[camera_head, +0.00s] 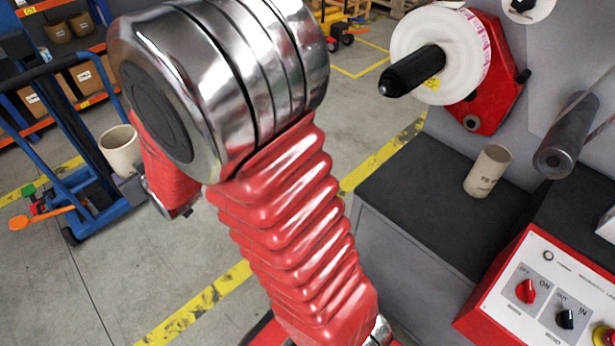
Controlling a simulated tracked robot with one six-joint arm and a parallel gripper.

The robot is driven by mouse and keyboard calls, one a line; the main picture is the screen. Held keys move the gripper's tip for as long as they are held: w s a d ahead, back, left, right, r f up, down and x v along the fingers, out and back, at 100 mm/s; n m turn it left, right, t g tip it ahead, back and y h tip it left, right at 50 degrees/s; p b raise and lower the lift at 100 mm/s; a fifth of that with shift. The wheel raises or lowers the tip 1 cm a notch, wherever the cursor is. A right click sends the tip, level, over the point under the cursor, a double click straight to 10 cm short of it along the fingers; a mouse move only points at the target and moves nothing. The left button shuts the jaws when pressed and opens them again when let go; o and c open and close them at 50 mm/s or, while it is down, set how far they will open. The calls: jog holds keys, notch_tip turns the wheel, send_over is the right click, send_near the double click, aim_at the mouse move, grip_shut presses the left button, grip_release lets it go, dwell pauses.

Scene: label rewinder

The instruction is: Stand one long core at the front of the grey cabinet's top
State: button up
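The grey cabinet (405,278) stands right of centre, with a dark flat top (415,195). A tan core (488,170) with dark print stands upright toward the back right of that top. A pale, open-ended core (119,150) shows at the left, beside the red-sleeved far part of my arm and in front of the blue trolley.
The front and left of the cabinet top are clear. A red-edged control panel (545,290) stands at the lower right. A black spindle (412,70) with a white label roll (440,40) and a grey roller (568,135) project above the cabinet. A blue trolley (85,195) stands left.

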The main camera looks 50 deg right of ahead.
jog(key=shift+a, duration=0.2)
jog(key=s+d+f+m+g+h, duration=0.15)
jog(key=s+d+m+h, duration=0.25)
jog(key=d, duration=0.9)
jog(key=s+d+f+m+g+h, duration=0.1)
jog(key=s+d+m+g+h, duration=0.3)
jog(key=d, duration=0.8)
jog(key=s+d+f+m+h, duration=0.1)
jog(key=s+d+m+h, duration=0.3)
jog(key=d, duration=0.9)
jog(key=s+d+f+m+g+h, duration=0.1)
jog(key=s+d+m+g, duration=0.15)
jog(key=s+d, duration=0.45)
jog(key=s+d+f+m+g, duration=0.15)
jog(key=s+d+g, duration=0.25)
jog(key=s, duration=0.5)
jog(key=s+d+f+m+g, duration=0.1)
jog(key=s+d+m+g, duration=0.1)
jog(key=s, duration=0.8)
jog(key=s+d+f+m+g, duration=0.1)
jog(key=s+d+m+g, duration=0.2)
jog(key=s, duration=0.8)
jog(key=shift+d+f+m+g, duration=0.35)
jog(key=shift+m+g, duration=0.45)
jog(key=shift+g, duration=0.2)
